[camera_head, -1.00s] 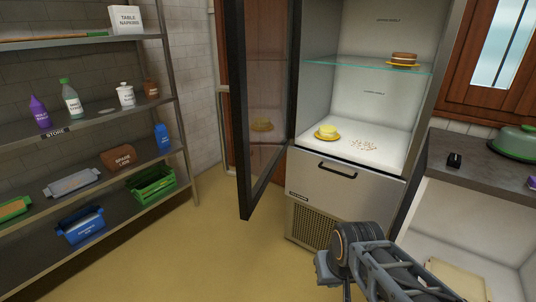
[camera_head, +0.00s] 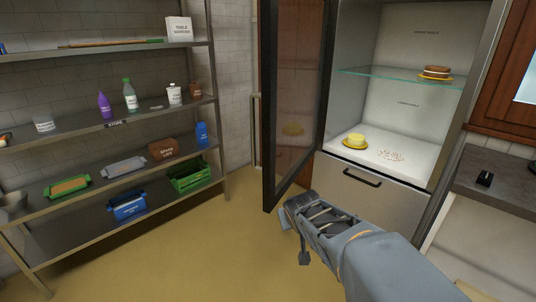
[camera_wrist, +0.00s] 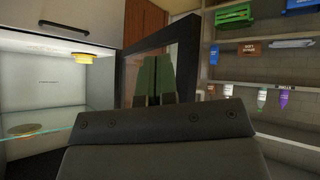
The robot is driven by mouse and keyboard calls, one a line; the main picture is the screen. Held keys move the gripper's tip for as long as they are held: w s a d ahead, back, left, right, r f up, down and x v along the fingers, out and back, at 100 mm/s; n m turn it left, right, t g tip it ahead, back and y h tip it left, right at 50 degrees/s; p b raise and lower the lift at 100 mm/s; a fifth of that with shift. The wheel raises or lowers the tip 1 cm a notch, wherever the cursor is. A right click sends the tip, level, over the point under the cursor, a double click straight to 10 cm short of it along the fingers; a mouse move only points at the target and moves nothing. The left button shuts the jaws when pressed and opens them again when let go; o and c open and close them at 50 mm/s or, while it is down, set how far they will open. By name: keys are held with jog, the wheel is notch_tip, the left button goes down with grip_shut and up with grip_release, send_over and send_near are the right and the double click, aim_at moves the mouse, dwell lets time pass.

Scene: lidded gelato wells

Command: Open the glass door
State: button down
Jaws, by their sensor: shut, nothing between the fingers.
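The glass door (camera_head: 298,85) has a dark frame and stands swung open to the left of the lit cabinet, showing its shelves. In the wrist view, which looks upside down, the dark frame of the glass door (camera_wrist: 190,45) rises behind my gripper (camera_wrist: 154,62). My gripper's green fingers are together with nothing between them. They overlap the door's frame and pane in that view; I cannot tell whether they touch it. In the head view my arm reaches to just below the door's lower corner, and the fingertips are not clear there.
The cabinet holds a yellow cake (camera_head: 356,140) with crumbs beside it and a brown cake (camera_head: 435,72) on the glass shelf (camera_head: 395,76). A loaded storage rack (camera_head: 215,75) stands at the left. Counter (camera_head: 500,185) lies right. Open floor (camera_head: 215,255) lies between.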

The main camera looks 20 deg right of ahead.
aim_at(272, 156)
jog(key=w+d+r+n+t+y+p, duration=0.55)
jog(key=w+d+r+t, duration=0.25)
jog(key=w+d+r, duration=0.3)
jog(key=s+f+n+g+y+p, duration=0.2)
jog(key=s+n+y+p, duration=0.15)
jog(key=y, duration=0.65)
jog(key=shift+h, duration=0.25)
jog(key=p+x, duration=0.2)
jog(key=x, duration=1.1)
jog(key=shift+s+a, duration=0.15)
jog(key=shift+a, duration=0.05)
